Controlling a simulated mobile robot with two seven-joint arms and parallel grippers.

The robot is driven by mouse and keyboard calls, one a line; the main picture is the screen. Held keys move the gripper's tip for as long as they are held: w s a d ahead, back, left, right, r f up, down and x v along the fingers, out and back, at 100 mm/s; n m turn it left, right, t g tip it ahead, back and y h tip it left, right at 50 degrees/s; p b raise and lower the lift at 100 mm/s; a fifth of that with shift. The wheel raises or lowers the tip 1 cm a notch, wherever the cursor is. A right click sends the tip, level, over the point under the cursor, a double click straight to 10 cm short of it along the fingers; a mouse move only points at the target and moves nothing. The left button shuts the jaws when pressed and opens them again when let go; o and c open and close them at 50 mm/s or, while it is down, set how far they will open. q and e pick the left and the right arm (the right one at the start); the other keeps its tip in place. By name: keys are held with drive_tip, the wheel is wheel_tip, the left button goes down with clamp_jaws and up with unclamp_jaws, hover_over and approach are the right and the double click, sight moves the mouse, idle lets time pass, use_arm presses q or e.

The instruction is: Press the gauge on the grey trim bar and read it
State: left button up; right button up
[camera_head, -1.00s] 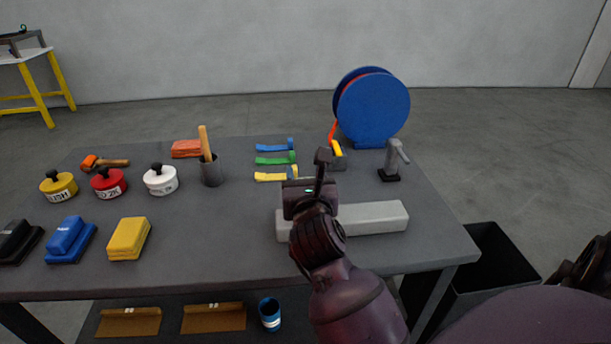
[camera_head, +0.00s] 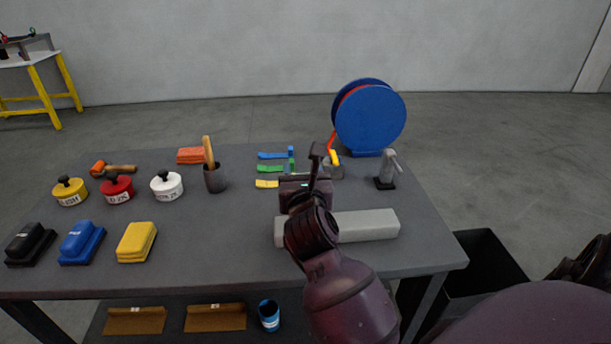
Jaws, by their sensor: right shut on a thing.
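The grey trim bar (camera_head: 368,225) lies flat near the right front of the table, its long side running left to right. My right gripper (camera_head: 308,182) is over the left part of the bar and hides some of it. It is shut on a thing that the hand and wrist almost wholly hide. I take this for the gauge, as no other gauge shows on the table; its face and reading cannot be seen. I cannot tell whether it touches the bar. My left gripper is not in view.
A blue reel (camera_head: 370,118) and a grey tool on a black base (camera_head: 386,172) stand behind the bar. Coloured strips (camera_head: 270,169), a cup (camera_head: 215,180), lidded pots (camera_head: 167,186) and sanding blocks (camera_head: 137,242) lie left. A black bin (camera_head: 485,275) stands right of the table.

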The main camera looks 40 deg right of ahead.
wheel_tip(320, 180, up, 3)
drive_tip(key=p, duration=0.2)
drive_tip(key=shift+r+p, duration=0.15)
drive_tip(key=shift+p, duration=0.2)
idle(0.4)
drive_tip(key=shift+r, duration=0.15)
idle(0.8)
